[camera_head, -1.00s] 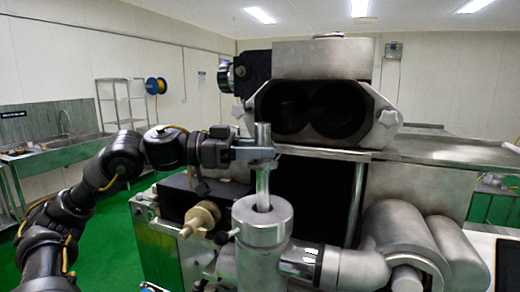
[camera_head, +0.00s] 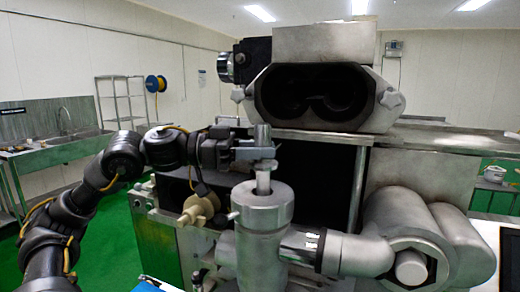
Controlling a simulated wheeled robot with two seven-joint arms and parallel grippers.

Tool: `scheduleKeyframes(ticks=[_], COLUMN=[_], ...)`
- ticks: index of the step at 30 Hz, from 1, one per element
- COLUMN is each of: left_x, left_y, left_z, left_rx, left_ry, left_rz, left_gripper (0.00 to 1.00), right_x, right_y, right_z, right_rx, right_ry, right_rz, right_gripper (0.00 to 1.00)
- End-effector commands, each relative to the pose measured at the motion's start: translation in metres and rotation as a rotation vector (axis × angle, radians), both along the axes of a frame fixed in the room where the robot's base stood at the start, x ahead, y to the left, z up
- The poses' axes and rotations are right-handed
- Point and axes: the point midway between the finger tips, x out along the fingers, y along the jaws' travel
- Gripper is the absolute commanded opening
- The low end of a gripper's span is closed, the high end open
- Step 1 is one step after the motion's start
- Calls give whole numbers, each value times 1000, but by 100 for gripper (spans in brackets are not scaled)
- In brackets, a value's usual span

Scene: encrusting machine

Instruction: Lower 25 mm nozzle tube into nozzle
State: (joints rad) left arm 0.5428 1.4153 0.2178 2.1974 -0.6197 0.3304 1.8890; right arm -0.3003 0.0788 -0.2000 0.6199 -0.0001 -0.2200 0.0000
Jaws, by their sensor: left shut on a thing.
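The nozzle tube (camera_head: 263,182) is a slim upright metal tube. Its lower end is inside the round top opening of the steel nozzle (camera_head: 263,215), and its top sticks up above my gripper. My left gripper (camera_head: 258,152) comes in from the left and is shut on the upper part of the tube, a short way above the nozzle's rim. The part of the tube inside the nozzle is hidden. My right gripper is not in view.
The machine's twin-bore head (camera_head: 322,95) stands behind the nozzle. A steel pipe (camera_head: 355,255) runs right from the nozzle to round housings. A tan knob (camera_head: 200,207) sits left of the nozzle. A sink counter (camera_head: 60,150) is at far left.

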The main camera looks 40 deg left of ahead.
Motion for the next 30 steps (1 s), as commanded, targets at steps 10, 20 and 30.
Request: scheduleKeyframes(ticks=[10,20,30], left_x=[0,0,0], left_y=[0,0,0], left_z=[-28,-50,-51], left_rx=[-1,-2,-1], left_ry=[-2,-3,-2], left_rz=[0,0,0], left_gripper=[6,6,6], right_x=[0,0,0], right_y=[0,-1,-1], right_z=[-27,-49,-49], right_rx=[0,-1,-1], right_ry=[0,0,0], right_rz=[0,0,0], right_gripper=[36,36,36])
